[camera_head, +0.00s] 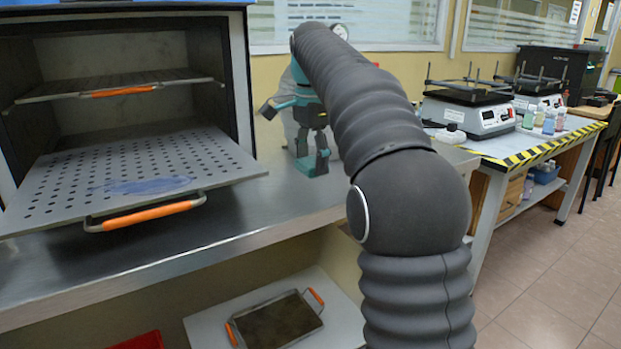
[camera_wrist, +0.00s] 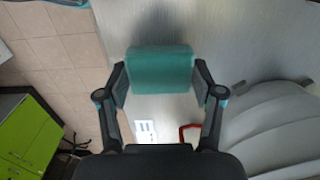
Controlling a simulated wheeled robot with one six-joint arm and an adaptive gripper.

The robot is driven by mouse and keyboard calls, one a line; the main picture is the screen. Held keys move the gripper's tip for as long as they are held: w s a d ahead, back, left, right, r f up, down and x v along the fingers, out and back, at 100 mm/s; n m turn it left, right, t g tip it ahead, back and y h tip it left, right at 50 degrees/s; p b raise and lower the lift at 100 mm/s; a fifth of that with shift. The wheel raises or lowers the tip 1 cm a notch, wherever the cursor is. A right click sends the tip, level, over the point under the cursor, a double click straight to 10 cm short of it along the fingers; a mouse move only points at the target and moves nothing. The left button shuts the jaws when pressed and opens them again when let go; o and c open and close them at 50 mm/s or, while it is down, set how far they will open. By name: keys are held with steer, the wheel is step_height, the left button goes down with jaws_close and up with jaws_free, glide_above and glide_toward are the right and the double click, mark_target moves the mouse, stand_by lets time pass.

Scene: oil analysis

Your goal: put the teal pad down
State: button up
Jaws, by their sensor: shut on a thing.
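The teal pad (camera_wrist: 160,70) is a block between the two fingers of my gripper (camera_wrist: 160,88) in the wrist view. A finger presses on each of its short ends. In the head view my gripper (camera_head: 311,152) points down over the steel counter (camera_head: 235,215), to the right of the oven. The pad's teal face (camera_head: 313,164) shows there small and low between the fingers, close to the counter top. I cannot tell whether its underside touches the counter. My arm covers the area just right of it.
The oven (camera_head: 242,90) stands open at left, its perforated shelf (camera_head: 60,175) pulled out over the counter. A grey rounded object (camera_wrist: 275,125) lies right of my gripper in the wrist view. A side table (camera_head: 500,150) with shakers and bottles stands at right. Counter in front is clear.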

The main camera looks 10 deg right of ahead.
mark_target(310, 191)
steer(key=shift+a+f+b, duration=0.15)
steer(key=shift+f+b, duration=0.45)
steer(key=shift+f, duration=1.5)
steer(key=o, duration=1)
steer(key=shift+f, duration=0.1)
